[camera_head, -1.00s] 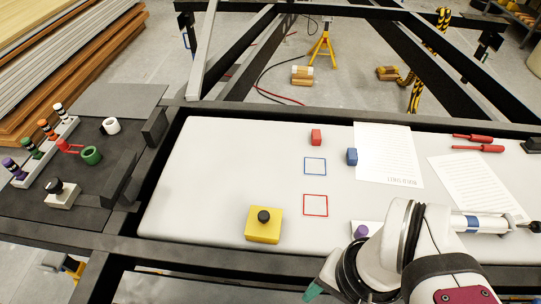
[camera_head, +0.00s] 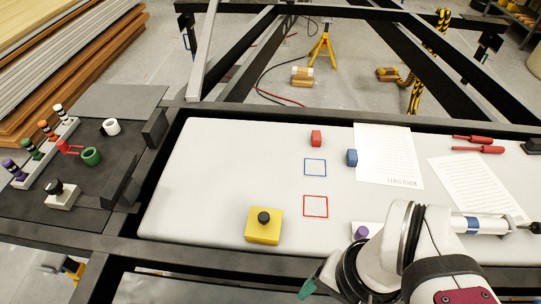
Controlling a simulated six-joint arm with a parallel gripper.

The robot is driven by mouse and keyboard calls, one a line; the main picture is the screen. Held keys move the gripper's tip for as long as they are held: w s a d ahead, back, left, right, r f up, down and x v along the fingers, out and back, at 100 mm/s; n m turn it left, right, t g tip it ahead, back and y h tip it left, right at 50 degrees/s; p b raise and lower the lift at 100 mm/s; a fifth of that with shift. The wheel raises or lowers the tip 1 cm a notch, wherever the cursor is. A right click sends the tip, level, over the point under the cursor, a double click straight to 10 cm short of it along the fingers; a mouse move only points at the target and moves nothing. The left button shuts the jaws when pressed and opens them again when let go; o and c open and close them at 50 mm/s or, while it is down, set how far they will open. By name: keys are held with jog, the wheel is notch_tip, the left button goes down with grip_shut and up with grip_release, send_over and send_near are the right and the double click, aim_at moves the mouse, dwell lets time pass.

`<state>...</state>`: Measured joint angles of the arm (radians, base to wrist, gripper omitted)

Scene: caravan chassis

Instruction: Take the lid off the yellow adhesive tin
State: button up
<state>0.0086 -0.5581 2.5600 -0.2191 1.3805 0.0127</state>
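The yellow adhesive tin (camera_head: 258,233) stands on the white work surface, left of the front middle, with a black round knob (camera_head: 263,217) on top. The seam of its lid cannot be made out at this size. My arm comes in from the lower right. Only a green-tipped part of my gripper (camera_head: 307,289) shows, at the bottom edge, right of and below the tin and apart from it. The rest is hidden behind my arm or out of frame, so its opening cannot be seen.
A purple-topped white item (camera_head: 362,231) sits beside my arm. A dark tray (camera_head: 90,205) with coloured parts is at left. The surface left of the tin is clear.

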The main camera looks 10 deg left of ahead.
jog(key=w+a+r+m+h, duration=0.1)
jog(key=w+a+r+m, duration=0.15)
jog(key=w, duration=0.35)
jog(key=w+a+r+m, duration=0.1)
jog(key=w+m, duration=0.2)
jog(key=w, duration=0.2)
jog(key=m, duration=0.5)
send_over(264, 216)
jog(key=s, duration=0.1)
notch_tip(264, 216, down, 2)
jog(key=shift+h, duration=0.4)
jog(key=f, duration=1)
jog(key=w+f, duration=0.1)
jog(key=f, duration=0.4)
jog(key=shift+f, duration=0.4)
grip_shut()
